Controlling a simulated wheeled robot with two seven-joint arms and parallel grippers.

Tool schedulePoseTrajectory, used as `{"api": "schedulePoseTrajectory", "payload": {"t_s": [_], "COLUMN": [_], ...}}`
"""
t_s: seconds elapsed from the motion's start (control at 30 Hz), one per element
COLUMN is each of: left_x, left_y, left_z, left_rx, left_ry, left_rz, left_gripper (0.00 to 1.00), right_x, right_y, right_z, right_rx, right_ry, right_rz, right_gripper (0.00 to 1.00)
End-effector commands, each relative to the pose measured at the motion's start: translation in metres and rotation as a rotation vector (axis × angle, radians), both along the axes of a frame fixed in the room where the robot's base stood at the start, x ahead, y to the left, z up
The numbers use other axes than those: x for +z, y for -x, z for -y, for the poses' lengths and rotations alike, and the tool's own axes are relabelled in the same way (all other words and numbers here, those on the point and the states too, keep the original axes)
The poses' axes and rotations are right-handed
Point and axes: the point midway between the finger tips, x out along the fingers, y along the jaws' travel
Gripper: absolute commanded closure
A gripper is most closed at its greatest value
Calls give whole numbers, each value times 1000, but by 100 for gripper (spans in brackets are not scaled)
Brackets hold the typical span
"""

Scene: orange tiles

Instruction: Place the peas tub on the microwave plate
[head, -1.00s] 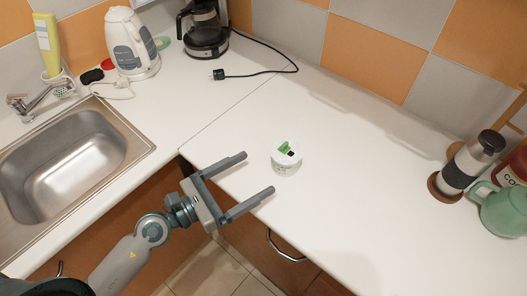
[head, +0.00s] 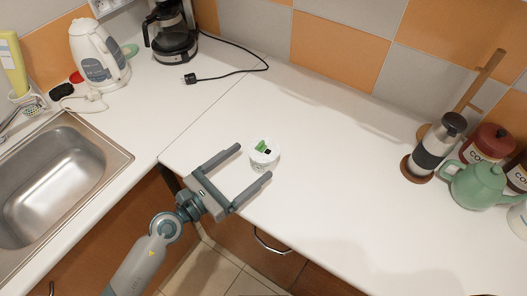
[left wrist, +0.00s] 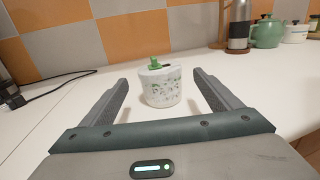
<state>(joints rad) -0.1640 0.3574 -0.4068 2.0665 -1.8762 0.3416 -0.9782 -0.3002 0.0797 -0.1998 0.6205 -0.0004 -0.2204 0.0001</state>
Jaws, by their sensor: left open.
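The peas tub (head: 264,154) is a small white round tub with a green and black mark on its lid. It stands upright on the white counter, near its front edge. My left gripper (head: 255,166) is open, with its fingers pointing at the tub. In the left wrist view the tub (left wrist: 161,88) shows green speckles and sits just beyond and between the open fingertips of the gripper (left wrist: 158,82), with a gap on each side. The microwave plate is not in view. My right gripper is not in view.
The counter (head: 330,190) is clear around the tub. A coffee maker (head: 172,35) with a black cord and a white kettle (head: 97,55) stand at the back left. A steel sink (head: 50,190) is at left. A grinder (head: 437,145) and green teapot (head: 478,186) are at right.

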Motion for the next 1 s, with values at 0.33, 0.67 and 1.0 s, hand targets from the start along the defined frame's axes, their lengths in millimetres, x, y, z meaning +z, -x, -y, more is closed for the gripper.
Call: {"api": "schedulePoseTrajectory", "payload": {"t_s": [0.33,0.67,1.0], "left_x": [1,0,3], "left_y": [-36,-40,-51], "left_z": [38,42,54], "left_rx": [-1,-1,-1], "left_ry": [1,-1,0], "left_rz": [-1,-1,0], "left_gripper": [16,16,16], "right_x": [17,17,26], "right_y": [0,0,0], "right_z": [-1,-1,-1], "right_rx": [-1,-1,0], "right_ry": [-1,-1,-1], "right_rz": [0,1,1], "right_gripper": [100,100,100]}}
